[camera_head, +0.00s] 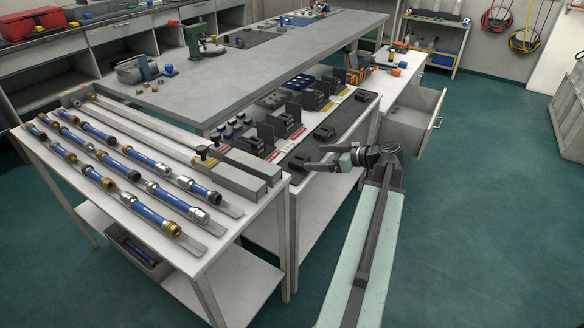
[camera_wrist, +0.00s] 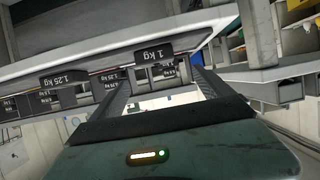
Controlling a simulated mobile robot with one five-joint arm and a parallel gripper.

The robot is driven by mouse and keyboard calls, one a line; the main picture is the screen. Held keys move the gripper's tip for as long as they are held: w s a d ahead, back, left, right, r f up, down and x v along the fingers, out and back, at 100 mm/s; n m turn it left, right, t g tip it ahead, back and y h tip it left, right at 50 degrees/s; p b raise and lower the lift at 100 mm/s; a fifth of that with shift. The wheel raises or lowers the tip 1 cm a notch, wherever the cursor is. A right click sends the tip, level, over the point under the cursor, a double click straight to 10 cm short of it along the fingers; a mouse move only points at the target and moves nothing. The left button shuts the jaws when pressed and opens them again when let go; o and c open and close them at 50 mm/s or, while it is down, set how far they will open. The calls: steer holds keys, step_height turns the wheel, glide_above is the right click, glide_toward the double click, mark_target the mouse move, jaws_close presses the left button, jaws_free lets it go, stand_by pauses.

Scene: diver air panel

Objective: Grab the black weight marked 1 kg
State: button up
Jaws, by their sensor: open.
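The black weight marked 1 kg (camera_wrist: 154,54) shows in the wrist view on the edge of the bench, ahead of and between my open fingers. My gripper (camera_wrist: 163,80) is empty, with a finger on each side of the picture. In the head view my gripper (camera_head: 318,157) is at the bench's right edge, close to a small black weight (camera_head: 300,163). Markings are too small to read there, so I cannot tell which weight is the 1 kg one.
A weight marked 1.25 kg (camera_wrist: 64,79) sits left of the 1 kg one in the wrist view. An open drawer (camera_head: 418,115) juts out at right. The green floor (camera_head: 480,220) is clear.

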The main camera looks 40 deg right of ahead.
mark_target(301, 159)
steer(key=shift+f+b+x, duration=0.2)
steer(key=shift+b+x, duration=0.15)
steer(key=shift+x, duration=0.65)
steer(key=shift+f+b+x, duration=0.2)
steer(key=shift+b+x, duration=0.15)
steer(key=shift+x, duration=0.7)
steer(key=b+x, duration=0.1)
steer(key=x, duration=0.1)
steer(key=b+x, duration=0.1)
steer(key=x, duration=0.1)
steer(key=shift+w+d+f, duration=0.1)
steer(key=shift+d+f, duration=0.1)
steer(key=shift+f, duration=0.15)
steer(key=shift+w, duration=0.15)
steer(key=shift+r, duration=0.1)
jaws_close()
